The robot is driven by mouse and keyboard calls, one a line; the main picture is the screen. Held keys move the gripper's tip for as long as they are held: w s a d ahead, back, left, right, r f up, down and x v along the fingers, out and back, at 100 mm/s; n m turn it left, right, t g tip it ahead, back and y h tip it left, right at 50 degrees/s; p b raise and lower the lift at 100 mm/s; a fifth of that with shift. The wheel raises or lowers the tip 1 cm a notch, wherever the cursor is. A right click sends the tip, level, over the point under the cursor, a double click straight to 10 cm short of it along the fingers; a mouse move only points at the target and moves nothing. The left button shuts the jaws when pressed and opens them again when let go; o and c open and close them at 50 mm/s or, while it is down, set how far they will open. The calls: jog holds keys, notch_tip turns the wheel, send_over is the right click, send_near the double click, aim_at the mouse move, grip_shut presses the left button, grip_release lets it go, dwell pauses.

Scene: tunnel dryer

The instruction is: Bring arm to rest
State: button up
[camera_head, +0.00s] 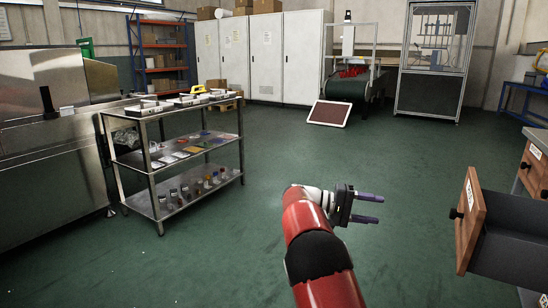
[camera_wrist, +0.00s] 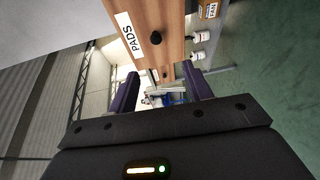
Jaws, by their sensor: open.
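My gripper (camera_head: 368,208) is at the end of my red arm, over open floor in the middle of the head view. Its two purple fingers are apart and point right, toward the open drawer, with nothing between them. In the wrist view my gripper (camera_wrist: 160,92) also shows its fingers spread and empty. Beyond them is a wooden drawer front (camera_wrist: 157,40) with a "PADS" label and dark knobs.
An open drawer (camera_head: 470,222) juts out from the cabinet at the right, near my gripper's height. A steel shelf cart (camera_head: 160,208) with trays and small bottles stands at the left. White lockers (camera_head: 265,58) and a conveyor (camera_head: 368,88) are at the back.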

jog(key=s+d+r+n+t+y+p, duration=0.1)
jog(key=s+d+r+t+y, duration=0.15)
jog(key=s+y, duration=1)
jog(key=s+a+f+t+y, duration=0.1)
jog(key=s+a, duration=0.3)
jog(key=s, duration=0.4)
jog(key=s+a+t+y+p, duration=0.1)
jog(key=s+a, duration=0.3)
jog(key=s, duration=0.5)
jog(key=s+a+f+t+y+p, duration=0.1)
jog(key=s+a+t+y, duration=0.1)
jog(key=s+a, duration=0.3)
jog(key=s+t, duration=0.1)
jog(key=s, duration=0.2)
jog(key=shift+s+f+n+t, duration=0.25)
jog(key=shift+f+n+t, duration=0.05)
jog(key=shift+f+t, duration=0.05)
